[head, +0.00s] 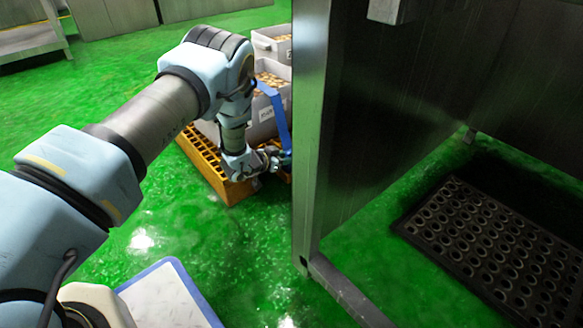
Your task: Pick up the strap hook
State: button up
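A blue strap (273,103) runs down the near face of a grey bin (264,128) that stands on a yellow-orange slatted pallet (239,190). My gripper (280,159) is low in front of the bin, at the lower end of the strap, just left of a metal post. Its fingers are small, dark and partly hidden, so I cannot tell whether they are open or shut. I cannot make out the strap hook apart from the gripper. Whether the gripper touches the strap is unclear.
A tall metal frame (309,140) stands close on the right of the gripper. A black perforated mat (490,245) lies on the green floor to the right. Another grey bin (270,45) is behind. A blue-edged white board (168,298) is at the bottom. Floor between is clear.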

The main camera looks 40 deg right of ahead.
jog(key=shift+d, duration=0.1)
jog(key=shift+c, duration=0.3)
grip_shut()
